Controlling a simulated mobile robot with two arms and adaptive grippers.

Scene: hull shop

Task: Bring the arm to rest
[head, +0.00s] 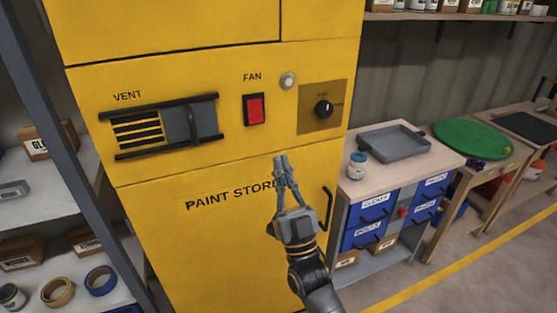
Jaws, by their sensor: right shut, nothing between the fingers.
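My right gripper (281,161) points upward in front of the yellow paint store cabinet (170,235). Its fingers are shut with nothing between them. It covers the end of the "PAINT STORE" lettering and is just left of the black door handle (327,208). My right arm comes in from the bottom of the head view. My left gripper is not in view.
The cabinet panel has a vent slider (188,125), a red fan switch (254,110) and a dark knob (323,109). At right, a bench holds a grey tray (394,143) and a jar (357,165) above blue drawers (374,206). Shelves with tape rolls (100,281) stand left.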

